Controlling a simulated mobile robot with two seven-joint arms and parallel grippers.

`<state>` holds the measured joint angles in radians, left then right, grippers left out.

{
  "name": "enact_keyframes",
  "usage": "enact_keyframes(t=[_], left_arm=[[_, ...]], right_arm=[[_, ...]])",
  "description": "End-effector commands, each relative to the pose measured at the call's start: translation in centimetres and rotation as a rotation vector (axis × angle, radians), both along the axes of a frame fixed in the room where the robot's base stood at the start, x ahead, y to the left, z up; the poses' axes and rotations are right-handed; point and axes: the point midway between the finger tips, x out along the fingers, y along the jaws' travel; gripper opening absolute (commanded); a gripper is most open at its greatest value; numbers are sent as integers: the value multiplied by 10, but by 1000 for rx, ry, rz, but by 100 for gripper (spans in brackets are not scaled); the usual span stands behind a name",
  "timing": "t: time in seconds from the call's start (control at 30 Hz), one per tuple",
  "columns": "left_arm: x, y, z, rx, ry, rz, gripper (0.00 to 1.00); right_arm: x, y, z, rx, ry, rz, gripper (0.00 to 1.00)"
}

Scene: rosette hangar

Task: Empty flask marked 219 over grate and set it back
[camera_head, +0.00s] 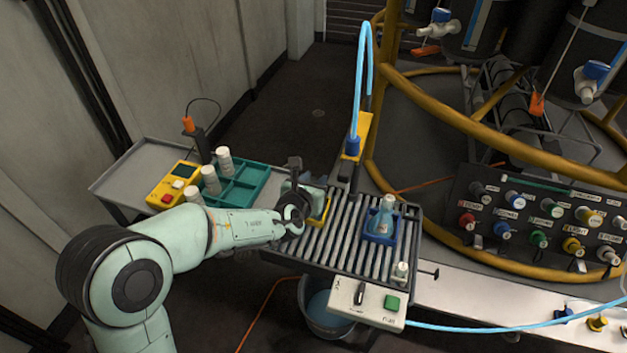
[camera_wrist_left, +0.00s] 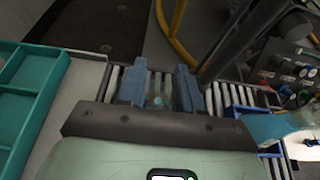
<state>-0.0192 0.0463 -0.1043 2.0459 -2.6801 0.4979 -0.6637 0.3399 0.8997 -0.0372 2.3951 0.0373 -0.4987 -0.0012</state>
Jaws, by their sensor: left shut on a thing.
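My left gripper (camera_head: 304,198) is over the left part of the slatted grate (camera_head: 343,245), by a yellow holder (camera_head: 321,212). In the left wrist view its two blue-grey fingers (camera_wrist_left: 159,88) stand either side of a small, clear glassy thing (camera_wrist_left: 157,101), likely a flask, and are shut on it. In the head view the gripper hides this thing. A flask with blue liquid (camera_head: 383,216) stands in a blue holder (camera_head: 380,238) on the grate's right part. No flask number is readable. My right gripper is not in view.
A teal divided tray (camera_head: 238,187) with white-capped bottles and a yellow device (camera_head: 171,187) lie left of the grate. A bucket (camera_head: 322,310) stands below. A control box (camera_head: 366,303) is at the front, a knob panel (camera_head: 540,215) and yellow rail at right.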

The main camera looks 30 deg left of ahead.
Motion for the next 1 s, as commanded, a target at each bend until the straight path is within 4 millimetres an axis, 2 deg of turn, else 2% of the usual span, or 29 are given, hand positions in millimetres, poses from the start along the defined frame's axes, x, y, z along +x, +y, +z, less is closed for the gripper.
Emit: enact_keyframes(t=[1.0], left_arm=[[0,0,-14,0,0,0,0]], right_arm=[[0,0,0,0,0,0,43]])
